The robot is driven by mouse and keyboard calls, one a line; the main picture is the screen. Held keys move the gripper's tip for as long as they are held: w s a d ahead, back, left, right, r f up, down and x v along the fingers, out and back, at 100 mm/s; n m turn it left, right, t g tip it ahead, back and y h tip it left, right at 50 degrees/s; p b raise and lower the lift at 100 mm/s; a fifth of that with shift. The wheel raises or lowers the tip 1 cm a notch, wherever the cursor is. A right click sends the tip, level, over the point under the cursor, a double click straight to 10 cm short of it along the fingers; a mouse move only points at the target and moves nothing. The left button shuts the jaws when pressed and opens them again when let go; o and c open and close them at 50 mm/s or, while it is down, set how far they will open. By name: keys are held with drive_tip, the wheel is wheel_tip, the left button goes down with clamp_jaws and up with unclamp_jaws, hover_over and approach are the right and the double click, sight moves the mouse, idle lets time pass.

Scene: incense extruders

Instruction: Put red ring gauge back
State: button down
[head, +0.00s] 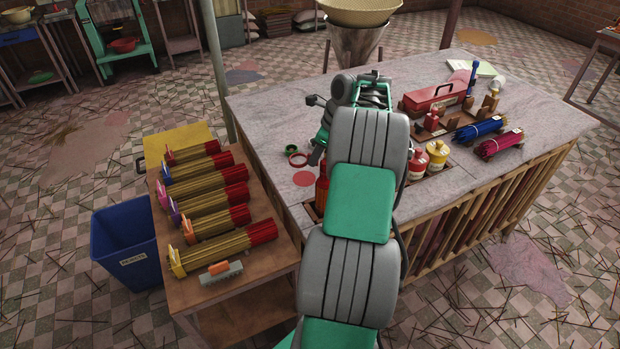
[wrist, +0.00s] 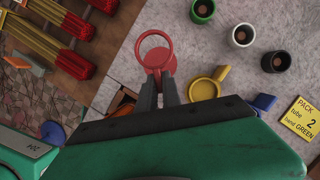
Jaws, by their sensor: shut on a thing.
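The red ring gauge (wrist: 141,40) is a thin red ring, seen in the wrist view just ahead of my fingertips. My gripper (wrist: 168,92) is shut on its near side, where the fingers cover part of it. A flat red round spot (wrist: 158,60) on the pale tabletop shows behind and below the ring. In the head view the red ring gauge (head: 298,160) is at the left part of the stone table, with my gripper (head: 315,157) at its right. The red spot (head: 303,179) is nearer the front there. The height of the ring above the table is hard to tell.
A yellow gauge (wrist: 203,89), a blue one (wrist: 263,103) and several small cups (wrist: 240,35) are to the right on the table. Incense bundles (head: 215,195) lie on the wooden side table.

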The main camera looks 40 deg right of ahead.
sight(311, 180)
wheel_tip(311, 180, down, 6)
drive_tip(key=shift+f, duration=0.15)
drive_tip(key=c, duration=1.5)
unclamp_jaws()
drive_tip(key=shift+f, duration=0.15)
